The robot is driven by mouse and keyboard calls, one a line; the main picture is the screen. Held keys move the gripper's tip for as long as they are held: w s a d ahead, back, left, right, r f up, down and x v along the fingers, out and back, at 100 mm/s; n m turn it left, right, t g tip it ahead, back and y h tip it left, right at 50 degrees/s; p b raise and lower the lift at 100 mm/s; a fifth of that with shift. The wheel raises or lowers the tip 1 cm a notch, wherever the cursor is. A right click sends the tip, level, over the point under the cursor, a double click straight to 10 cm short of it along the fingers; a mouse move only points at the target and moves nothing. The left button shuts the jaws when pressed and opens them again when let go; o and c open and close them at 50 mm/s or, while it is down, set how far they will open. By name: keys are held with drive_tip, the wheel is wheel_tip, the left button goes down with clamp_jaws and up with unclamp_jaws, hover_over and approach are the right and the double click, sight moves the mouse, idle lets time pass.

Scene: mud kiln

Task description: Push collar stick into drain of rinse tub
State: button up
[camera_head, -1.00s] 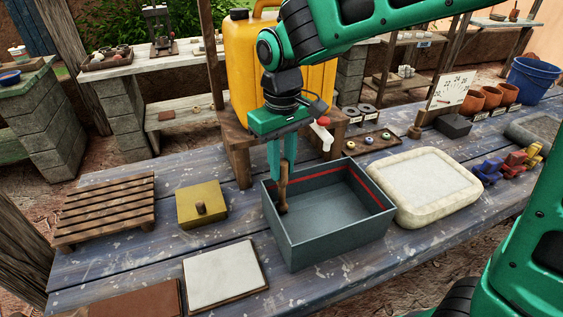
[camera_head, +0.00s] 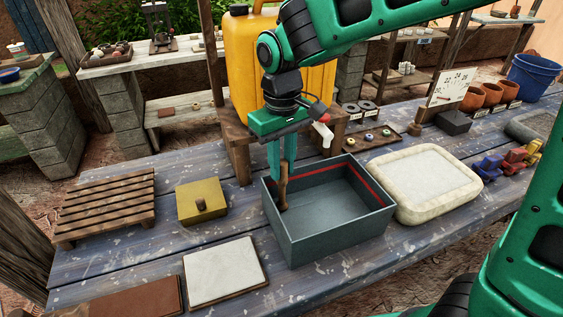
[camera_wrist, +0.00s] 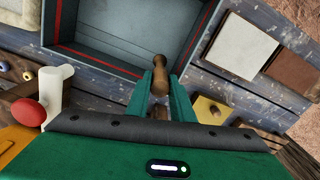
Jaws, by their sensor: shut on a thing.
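The rinse tub (camera_head: 335,235) is a grey-blue open box with a red line inside, standing on the blue plank table. My gripper (camera_head: 282,172) points down over the tub's back left corner, shut on the brown wooden collar stick (camera_head: 283,186). The stick hangs upright inside the tub, close to the left wall. In the wrist view the stick (camera_wrist: 160,68) shows between the two green fingers (camera_wrist: 161,90), with the tub (camera_wrist: 120,55) beyond it. The drain is not visible; I cannot tell whether the stick's lower end touches it.
A yellow jerrycan (camera_head: 300,85) with a white tap (camera_head: 323,133) and red knob stands on a wooden stand behind the tub. A cream padded slab (camera_head: 432,184) is close on the right. A yellow block (camera_head: 203,203), slatted rack (camera_head: 105,205) and white tile (camera_head: 224,272) lie left.

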drive_tip(key=o, duration=1)
